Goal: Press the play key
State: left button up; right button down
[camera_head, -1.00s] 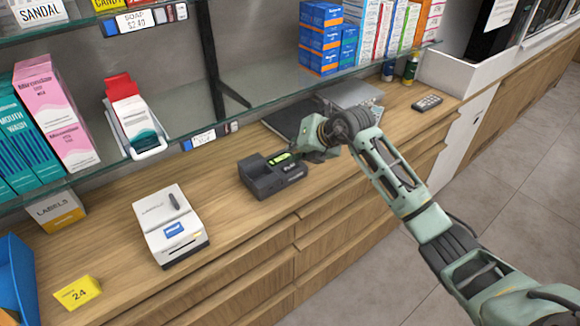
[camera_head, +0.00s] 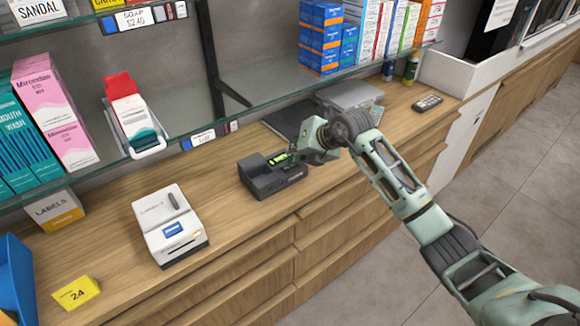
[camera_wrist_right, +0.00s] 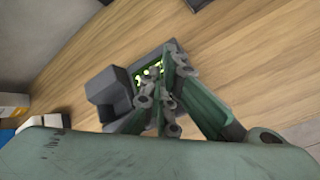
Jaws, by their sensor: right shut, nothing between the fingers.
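A dark grey machine (camera_head: 268,181) with a small lit green display stands on the wooden counter, just left of my right gripper. My right gripper (camera_head: 292,155) is shut and empty, and its tips are at the machine's top, over or beside the green display. In the right wrist view the machine (camera_wrist_right: 108,92) lies under the fingers (camera_wrist_right: 157,75), with several lit green marks at their tips. The fingers hide part of its top, so I cannot tell whether they touch a key. No play key can be made out. My left gripper is not in view.
A white label printer (camera_head: 171,226) and a yellow "24" card (camera_head: 77,293) stand to the left on the counter (camera_head: 225,235). A glass shelf (camera_head: 190,118) with boxes hangs above. A grey scale-like device (camera_head: 350,95) is behind my right arm; a remote (camera_head: 427,103) lies farther right.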

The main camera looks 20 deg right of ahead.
jog(key=shift+f, duration=0.4)
jog(key=shift+r, duration=0.1)
dwell(0.3)
jog(key=shift+r+p, duration=0.35)
jog(key=shift+r, duration=0.35)
notch_tip(320, 180, up, 5)
jog(key=p, duration=0.3)
jog(key=shift+s+f, duration=0.1)
dwell(0.9)
